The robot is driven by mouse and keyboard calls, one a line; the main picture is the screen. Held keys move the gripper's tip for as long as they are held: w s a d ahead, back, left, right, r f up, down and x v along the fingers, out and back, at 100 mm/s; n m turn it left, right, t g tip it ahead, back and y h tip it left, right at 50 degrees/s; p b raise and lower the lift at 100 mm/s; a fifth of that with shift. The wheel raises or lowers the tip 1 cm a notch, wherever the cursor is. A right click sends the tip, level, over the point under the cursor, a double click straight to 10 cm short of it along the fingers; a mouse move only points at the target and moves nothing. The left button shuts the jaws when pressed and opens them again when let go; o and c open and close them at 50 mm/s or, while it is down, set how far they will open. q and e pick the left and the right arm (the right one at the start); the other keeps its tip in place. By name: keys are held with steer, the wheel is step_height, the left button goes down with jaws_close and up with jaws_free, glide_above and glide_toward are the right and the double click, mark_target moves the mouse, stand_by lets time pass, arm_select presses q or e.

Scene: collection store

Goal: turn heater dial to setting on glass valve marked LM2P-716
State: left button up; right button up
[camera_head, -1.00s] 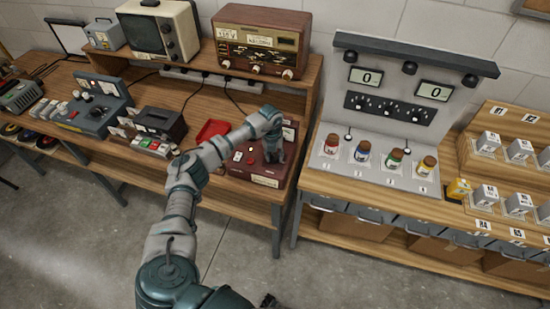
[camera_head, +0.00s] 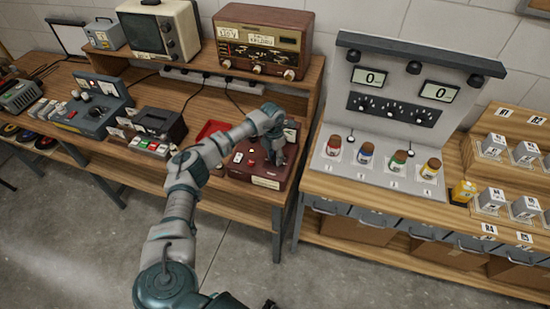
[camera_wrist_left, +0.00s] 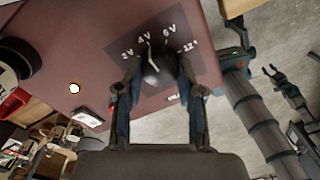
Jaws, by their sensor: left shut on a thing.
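The heater dial (camera_wrist_left: 153,72) is a dark knob on a dark plate on the maroon box (camera_head: 240,170). Marks 2V, 4V, 6V and a partly covered 12 surround it, and a pale pointer line on it points close to 4V. My left gripper (camera_head: 277,155) reaches down onto the box from above; in the left wrist view its fingers (camera_wrist_left: 158,82) are shut on the dial, one on each side. My right gripper (camera_wrist_left: 273,72) shows small at the right of the left wrist view, its fingers apart. I cannot make out a glass valve marked LM2P-716.
A wooden radio (camera_head: 262,40) stands on the shelf behind. A red tray (camera_head: 212,130) lies left of the box. To the right, a grey tester (camera_head: 390,135) has coloured-label valves before it and reads 0 twice. White boxes stand on the wooden rack (camera_head: 468,150).

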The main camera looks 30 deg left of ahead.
mark_target(274, 156)
arm_select(q)
steer(key=shift+w+m, duration=0.15)
steer(key=shift+m, duration=0.15)
steer(key=o, duration=0.8)
steer(key=shift+c, duration=0.2)
steer(key=o, duration=0.4)
steer(key=shift+w+f, duration=0.2)
steer(key=shift+s+a+r, duration=0.1)
steer(key=shift+r, duration=0.5)
steer(key=r, duration=1)
steer(key=shift+w+a+r, duration=0.25)
steer(key=shift+a+r, duration=0.05)
steer(key=shift+a, duration=0.05)
